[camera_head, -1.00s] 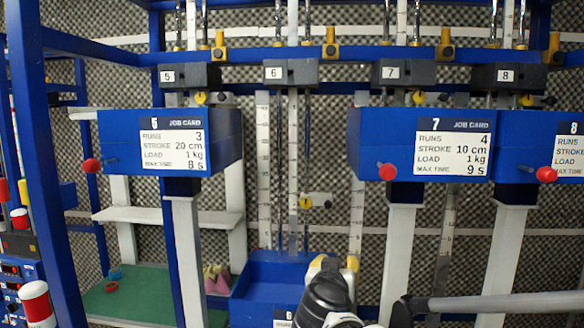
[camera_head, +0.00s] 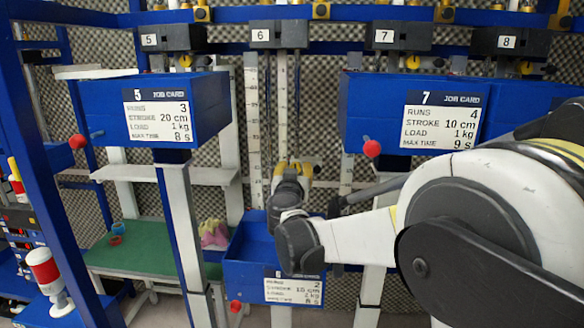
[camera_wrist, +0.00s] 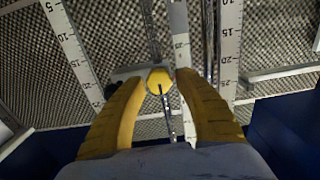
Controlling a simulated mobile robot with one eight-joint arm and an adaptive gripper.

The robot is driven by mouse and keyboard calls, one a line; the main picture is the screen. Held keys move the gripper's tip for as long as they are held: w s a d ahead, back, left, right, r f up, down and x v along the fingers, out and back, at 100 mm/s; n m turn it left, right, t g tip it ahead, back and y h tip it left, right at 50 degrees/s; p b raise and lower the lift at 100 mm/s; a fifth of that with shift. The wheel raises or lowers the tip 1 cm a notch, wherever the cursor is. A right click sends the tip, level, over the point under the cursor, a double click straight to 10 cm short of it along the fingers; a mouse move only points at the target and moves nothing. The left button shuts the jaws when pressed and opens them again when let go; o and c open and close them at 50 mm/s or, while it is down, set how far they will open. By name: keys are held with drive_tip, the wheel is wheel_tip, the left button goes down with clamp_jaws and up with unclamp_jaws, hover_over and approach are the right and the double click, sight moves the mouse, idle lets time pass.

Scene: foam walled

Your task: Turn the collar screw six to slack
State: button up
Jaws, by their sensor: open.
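The collar screw six (camera_wrist: 158,78) is a yellow round knob on a grey collar (camera_wrist: 122,74) in the wrist view. It shows between the tips of my gripper's two yellow fingers, which are spread on either side of it. I cannot tell whether the fingers touch it. In the head view my gripper (camera_head: 293,168) is open in front of the rail below the "6" label (camera_head: 262,35), and it hides the screw there.
The blue box six (camera_head: 235,272) with its job card (camera_head: 293,290) sits low under my gripper. Blue boxes five (camera_head: 206,104) and seven (camera_head: 362,115) stand higher on either side, with red knobs (camera_head: 77,141) (camera_head: 372,148) sticking out. Scale rails stand behind.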

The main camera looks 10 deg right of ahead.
drive_tip(key=shift+w+d, duration=0.15)
drive_tip(key=shift+w, duration=0.25)
clamp_jaws()
drive_tip(key=shift+s, duration=0.1)
